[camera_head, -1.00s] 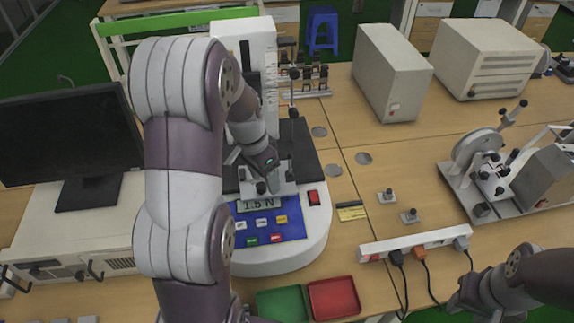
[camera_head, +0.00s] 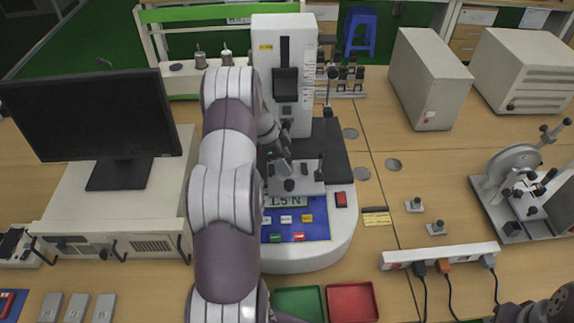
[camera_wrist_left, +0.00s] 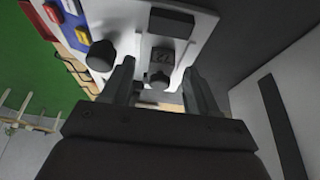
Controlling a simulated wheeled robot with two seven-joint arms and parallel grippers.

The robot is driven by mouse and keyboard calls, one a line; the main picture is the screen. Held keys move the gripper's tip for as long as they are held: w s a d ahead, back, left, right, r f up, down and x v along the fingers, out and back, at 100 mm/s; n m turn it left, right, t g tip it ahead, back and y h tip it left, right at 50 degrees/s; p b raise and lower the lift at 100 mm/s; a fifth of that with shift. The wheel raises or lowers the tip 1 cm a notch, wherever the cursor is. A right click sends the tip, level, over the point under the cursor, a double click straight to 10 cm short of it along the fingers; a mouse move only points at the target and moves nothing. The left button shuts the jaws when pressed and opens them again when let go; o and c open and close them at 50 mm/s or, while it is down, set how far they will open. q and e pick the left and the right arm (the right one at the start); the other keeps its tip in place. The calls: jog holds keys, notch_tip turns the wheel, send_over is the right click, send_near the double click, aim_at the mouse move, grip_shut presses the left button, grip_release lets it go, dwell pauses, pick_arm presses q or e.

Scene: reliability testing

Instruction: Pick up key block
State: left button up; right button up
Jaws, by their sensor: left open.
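My left gripper (camera_head: 283,160) is over the grey fixture (camera_head: 304,187) on the white force tester, partly hidden behind my own arm in the head view. In the left wrist view, the left gripper (camera_wrist_left: 157,80) has its two dark fingers apart, with nothing held between them. A small grey block with dark marks (camera_wrist_left: 163,54), which looks like the key block, sits on the fixture beyond the fingertips. Dark knobs stand close to it. In the head view I cannot make the block out. My right gripper is not shown; only part of my right arm is at the lower right corner.
A monitor (camera_head: 70,112) stands left. Green (camera_head: 298,302) and red (camera_head: 352,303) trays lie in front; a power strip (camera_head: 440,255) is right.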

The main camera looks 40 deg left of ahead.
pick_arm(q)
jog(key=shift+w+d+f, duration=0.2)
jog(key=shift+w+f, duration=0.05)
jog(key=shift+f, duration=0.2)
grip_shut()
jog(key=shift+r, duration=0.1)
